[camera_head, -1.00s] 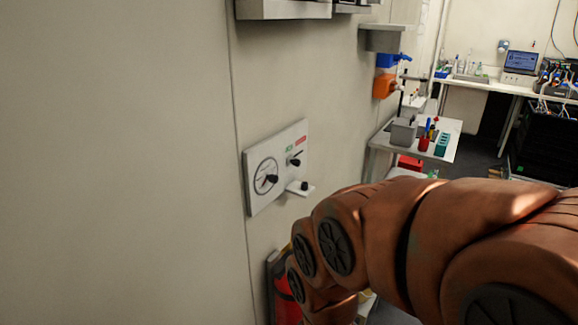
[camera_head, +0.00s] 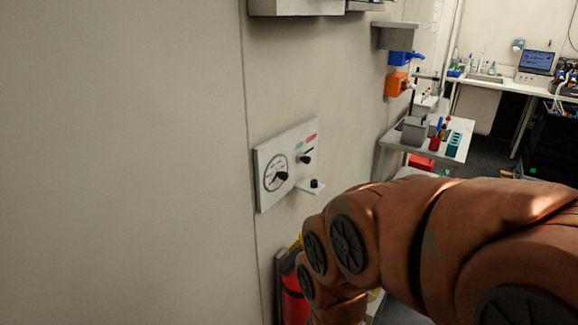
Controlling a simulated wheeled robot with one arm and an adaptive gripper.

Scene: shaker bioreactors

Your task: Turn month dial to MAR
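A white control panel (camera_head: 288,164) is fixed to the wall left of centre. On its left part is a round month dial (camera_head: 276,174) with a dark pointer knob; its month labels are too small to read. A second dark knob (camera_head: 305,158) sits right of it, below small green and red labels. A small dark knob (camera_head: 315,184) stands on a ledge at the panel's lower right. My brown arm crosses the lower right, to the right of and below the panel. My gripper is out of view. Nothing visible touches the dial.
A red fire extinguisher (camera_head: 293,297) stands by the wall below the panel, close to my arm. A grey shelf (camera_head: 394,35) and blue and orange holders (camera_head: 397,84) are farther along the wall. A small table (camera_head: 390,137) with containers stands behind my arm. The wall left of the panel is bare.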

